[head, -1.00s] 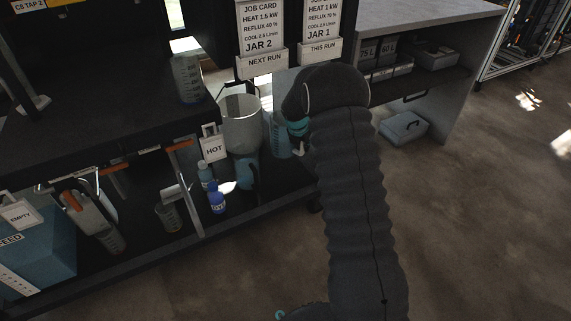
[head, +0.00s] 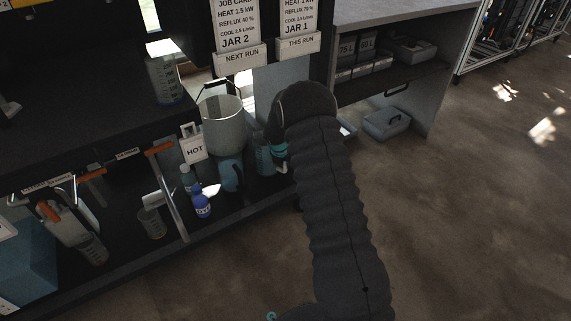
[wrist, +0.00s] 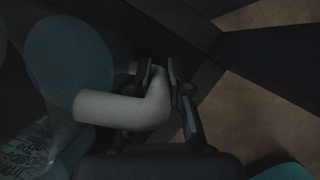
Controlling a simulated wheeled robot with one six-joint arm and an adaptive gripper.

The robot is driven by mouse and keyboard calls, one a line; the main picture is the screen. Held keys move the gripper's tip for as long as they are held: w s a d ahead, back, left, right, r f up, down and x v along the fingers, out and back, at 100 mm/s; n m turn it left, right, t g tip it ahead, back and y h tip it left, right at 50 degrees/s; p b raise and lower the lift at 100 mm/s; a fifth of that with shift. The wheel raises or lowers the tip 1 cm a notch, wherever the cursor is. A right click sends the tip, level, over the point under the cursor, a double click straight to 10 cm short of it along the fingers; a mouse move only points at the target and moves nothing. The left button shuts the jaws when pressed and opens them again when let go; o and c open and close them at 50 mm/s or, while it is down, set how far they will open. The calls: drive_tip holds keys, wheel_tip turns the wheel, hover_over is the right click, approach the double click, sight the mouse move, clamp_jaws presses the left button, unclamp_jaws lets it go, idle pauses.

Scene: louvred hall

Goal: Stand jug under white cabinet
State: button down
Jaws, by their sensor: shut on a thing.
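The jug is a translucent blue vessel (head: 265,160) just left of my arm's end in the head view, partly hidden by the arm. In the wrist view its round blue-grey body (wrist: 70,60) fills the left, with a pale bent handle (wrist: 130,110). My gripper (wrist: 160,75) is shut on that handle. In the head view the fingers are mostly hidden behind my wrist. A pale panel (head: 262,85) stands behind my arm's end under the run cards; I cannot tell whether it is the white cabinet. A light grey open cabinet (head: 440,90) stands at right.
A pale bucket (head: 222,130), a HOT sign (head: 194,148), a blue container (head: 231,176), a blue bottle (head: 202,205) and beakers crowd the dark lower shelf at left. A grey box (head: 386,124) sits by the right cabinet. Open floor lies at right.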

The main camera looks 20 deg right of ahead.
drive_tip(key=c, duration=1.1)
unclamp_jaws()
drive_tip(key=p+v, duration=0.1)
drive_tip(key=v, duration=1.1)
drive_tip(key=shift+p, duration=0.4)
drive_tip(key=shift+w+r, duration=0.1)
